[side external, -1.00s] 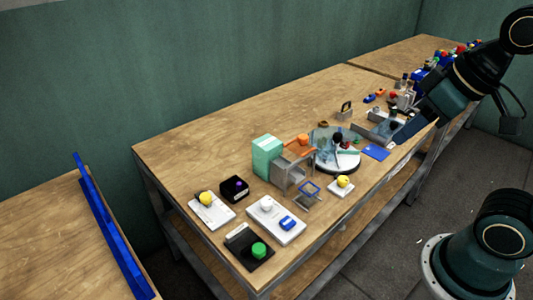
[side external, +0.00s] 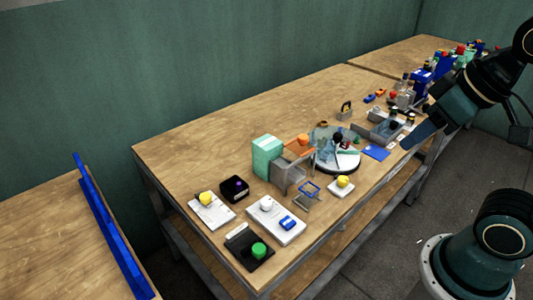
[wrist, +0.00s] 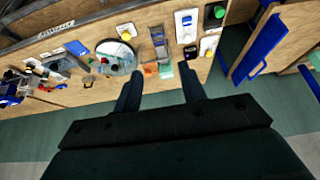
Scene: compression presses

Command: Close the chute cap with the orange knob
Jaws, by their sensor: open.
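In the side view the orange knob (side external: 303,140) sits near a flat orange piece (side external: 299,148) at the top of a grey, box-like chute (side external: 285,176). Whether the cap stands open or shut is too small to tell. A mint-green block (side external: 267,157) stands left of the chute. My gripper (side external: 411,142) is at the right, over the bench's front edge and well apart from the chute. In the wrist view my gripper (wrist: 160,74) has its two dark fingers wide apart and empty. The orange piece (wrist: 151,69) shows small and far off between them.
A round white disc (side external: 338,168) with clear blue panels stands right of the chute. Several button boxes fill the near end. Clutter lies at the far right. The bench's back left is clear.

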